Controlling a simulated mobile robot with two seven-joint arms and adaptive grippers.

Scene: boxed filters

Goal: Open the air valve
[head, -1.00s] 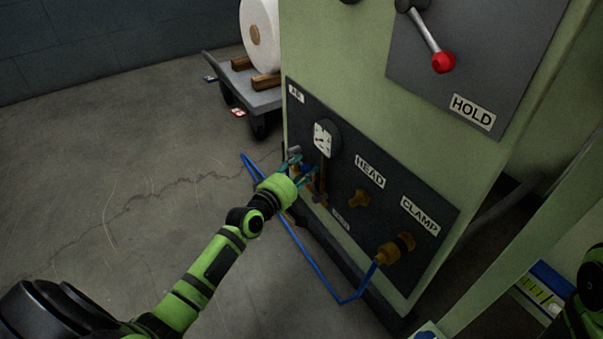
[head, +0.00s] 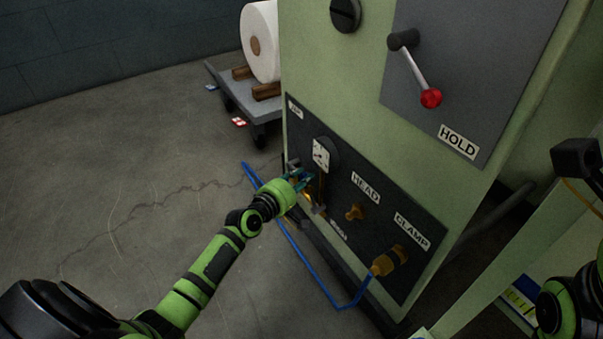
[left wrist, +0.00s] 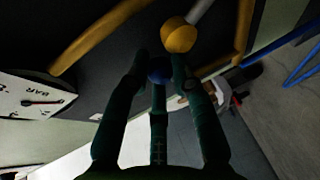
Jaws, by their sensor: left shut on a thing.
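The dark air panel (head: 376,237) is on the lower front of the green machine, with a square white gauge (head: 320,155) near its left end. The gauge dial also shows at the left of the left wrist view (left wrist: 30,97). My left gripper (head: 304,180) is at the panel, just below and left of the gauge. In the left wrist view its dark green fingers close around a small blue part (left wrist: 160,70), which looks like the valve handle. A round brass fitting (left wrist: 179,36) is just beyond the fingers. The fingers hide most of the valve.
A blue hose (head: 300,252) loops from the panel's left side to the brass CLAMP fitting (head: 388,260). A brass HEAD fitting (head: 355,212) sits between. A red-knobbed lever (head: 431,98) is above. A cart (head: 245,97) with a white roll stands behind. Floor at left is clear.

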